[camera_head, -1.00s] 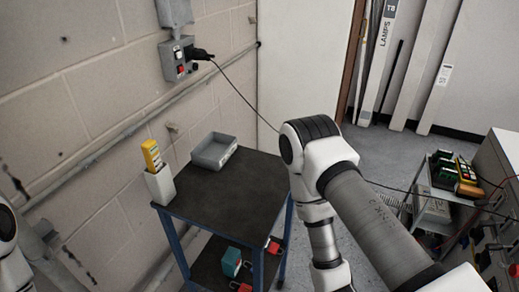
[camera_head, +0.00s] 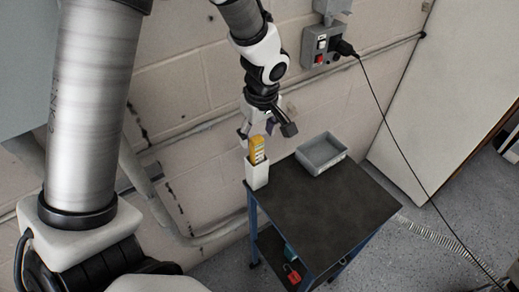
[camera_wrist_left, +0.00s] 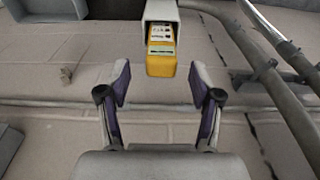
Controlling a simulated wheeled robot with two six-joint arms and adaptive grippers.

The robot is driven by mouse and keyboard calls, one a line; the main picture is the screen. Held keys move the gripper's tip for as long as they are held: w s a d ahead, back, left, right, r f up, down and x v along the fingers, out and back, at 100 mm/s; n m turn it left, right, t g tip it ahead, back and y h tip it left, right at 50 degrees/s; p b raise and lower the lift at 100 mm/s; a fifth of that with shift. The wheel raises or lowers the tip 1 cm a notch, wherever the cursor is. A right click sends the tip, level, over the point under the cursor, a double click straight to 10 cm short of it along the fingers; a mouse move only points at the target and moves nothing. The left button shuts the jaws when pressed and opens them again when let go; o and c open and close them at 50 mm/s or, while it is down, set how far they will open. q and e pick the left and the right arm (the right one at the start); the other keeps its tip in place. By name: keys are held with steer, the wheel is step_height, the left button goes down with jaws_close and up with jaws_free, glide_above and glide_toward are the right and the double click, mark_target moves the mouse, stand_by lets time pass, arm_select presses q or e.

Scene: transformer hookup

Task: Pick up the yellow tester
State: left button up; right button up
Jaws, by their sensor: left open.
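The yellow tester (camera_head: 257,149) stands upright in a white holder (camera_head: 257,174) at the left corner of the dark-topped cart, its upper part sticking out. My left gripper (camera_head: 262,134) is open and empty, just above and behind the tester in the head view. In the left wrist view the tester (camera_wrist_left: 161,55) pokes out of the holder (camera_wrist_left: 161,11), ahead of the open fingers (camera_wrist_left: 160,88) and roughly centred between them. The fingers appear apart from it. My right gripper is not in view.
A grey open bin (camera_head: 322,154) sits on the cart top (camera_head: 325,207) beside the holder. The block wall with pipes is close behind. A wall outlet (camera_head: 322,44) has a black cable running down to the right. The cart's front top is clear.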

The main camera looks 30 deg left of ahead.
mark_target(257, 162)
arm_select(q)
steer(key=f, duration=0.3)
steer(key=shift+a, duration=0.2)
jaws_close()
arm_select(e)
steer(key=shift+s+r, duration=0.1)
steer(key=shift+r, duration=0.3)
arm_select(q)
steer(key=shift+r, duration=0.1)
